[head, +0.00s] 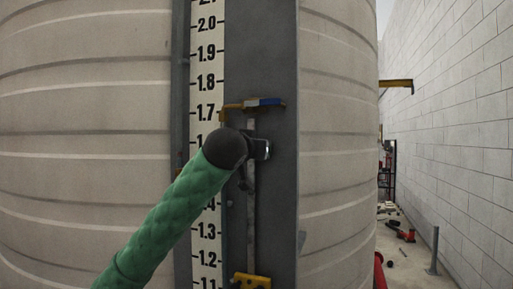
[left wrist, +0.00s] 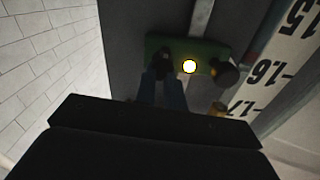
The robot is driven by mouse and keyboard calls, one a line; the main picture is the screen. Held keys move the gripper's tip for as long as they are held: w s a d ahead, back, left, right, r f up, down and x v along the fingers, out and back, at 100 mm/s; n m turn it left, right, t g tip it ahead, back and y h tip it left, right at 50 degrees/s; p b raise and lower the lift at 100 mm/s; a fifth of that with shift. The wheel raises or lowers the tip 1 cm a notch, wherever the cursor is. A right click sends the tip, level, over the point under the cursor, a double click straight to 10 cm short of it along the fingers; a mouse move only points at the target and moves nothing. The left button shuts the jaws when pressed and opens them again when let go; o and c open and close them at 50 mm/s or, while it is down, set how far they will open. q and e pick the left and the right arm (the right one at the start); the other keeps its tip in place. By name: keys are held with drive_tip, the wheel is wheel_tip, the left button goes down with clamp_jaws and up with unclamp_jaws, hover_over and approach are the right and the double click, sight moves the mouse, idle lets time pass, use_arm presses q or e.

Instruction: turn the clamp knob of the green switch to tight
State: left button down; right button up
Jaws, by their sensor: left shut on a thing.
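The green switch (left wrist: 205,50) is mounted on the dark panel beside the numbered scale and shows in the left wrist view. It has a round, bright yellow-white spot (left wrist: 189,66) on its face and a black round part (left wrist: 225,74) at its right end. The dark clamp knob (left wrist: 163,62) is at its left part. My left gripper (left wrist: 163,75) has its fingers shut around this knob, which they partly cover. In the head view my left arm's dark end and gripper (head: 262,149) cover the switch. I cannot read how tight the knob is. My right gripper is not in view.
A blue, white and brass-coloured fitting (head: 252,103) sits above my gripper and a yellow fitting (head: 252,281) below it. The numbered scale (head: 208,85) runs beside the panel (head: 280,200). Large ribbed tanks (head: 335,150) flank it. A block wall (head: 460,140) stands at right.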

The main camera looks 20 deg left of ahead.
use_arm(q)
drive_tip(key=m+p, duration=0.1)
drive_tip(key=m, duration=0.4)
drive_tip(key=f+m+p, duration=0.1)
drive_tip(key=m, duration=0.5)
drive_tip(key=d+m+p, duration=0.1)
drive_tip(key=m+p, duration=0.1)
drive_tip(key=m, duration=0.4)
drive_tip(key=shift+f, duration=0.15)
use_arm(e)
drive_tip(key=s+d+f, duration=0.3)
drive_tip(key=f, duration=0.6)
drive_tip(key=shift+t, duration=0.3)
use_arm(q)
drive_tip(key=c, duration=1.5)
unclamp_jaws()
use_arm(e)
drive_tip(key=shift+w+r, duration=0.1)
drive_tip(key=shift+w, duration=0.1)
use_arm(q)
drive_tip(key=shift+s, duration=0.1)
